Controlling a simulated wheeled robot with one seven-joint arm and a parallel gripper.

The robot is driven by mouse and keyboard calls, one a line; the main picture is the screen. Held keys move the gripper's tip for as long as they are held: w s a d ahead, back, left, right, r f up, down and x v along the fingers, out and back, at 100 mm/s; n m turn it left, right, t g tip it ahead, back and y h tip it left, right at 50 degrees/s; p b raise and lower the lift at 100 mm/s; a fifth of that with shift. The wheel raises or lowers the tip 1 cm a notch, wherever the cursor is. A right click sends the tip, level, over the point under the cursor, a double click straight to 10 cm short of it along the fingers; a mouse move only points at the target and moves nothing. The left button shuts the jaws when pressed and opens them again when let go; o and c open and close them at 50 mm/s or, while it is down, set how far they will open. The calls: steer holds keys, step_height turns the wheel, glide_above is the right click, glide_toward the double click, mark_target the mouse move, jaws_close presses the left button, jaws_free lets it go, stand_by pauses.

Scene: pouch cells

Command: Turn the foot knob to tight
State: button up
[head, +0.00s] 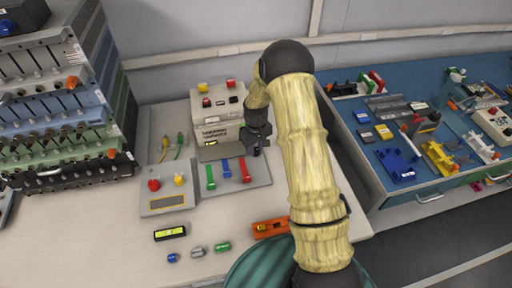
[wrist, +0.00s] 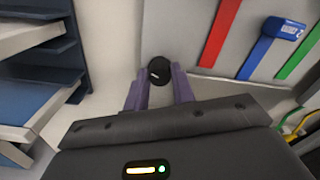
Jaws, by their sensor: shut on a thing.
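The foot knob (wrist: 159,68) is a small round black knob with a short pale mark on its face, in the wrist view at upper middle. My gripper (wrist: 160,82) has two purple fingers, one on each side of the knob, and is shut on it. In the head view my gripper (head: 257,150) points down at the right back corner of the grey plate (head: 238,184) with green, red and blue strips. The knob is hidden there behind my gripper. I cannot read from the mark how tight the knob is.
A control box (head: 167,200) with red and yellow buttons stands left of the plate, and a white box (head: 215,105) stands behind it. An orange tool (head: 271,228) lies in front. A blue-topped bench (head: 420,180) with many parts is at right.

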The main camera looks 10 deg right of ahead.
steer(key=m, duration=0.4)
steer(key=shift+w+r+m, duration=0.1)
steer(key=shift+m, duration=0.3)
steer(key=m, duration=0.5)
steer(key=o, duration=1)
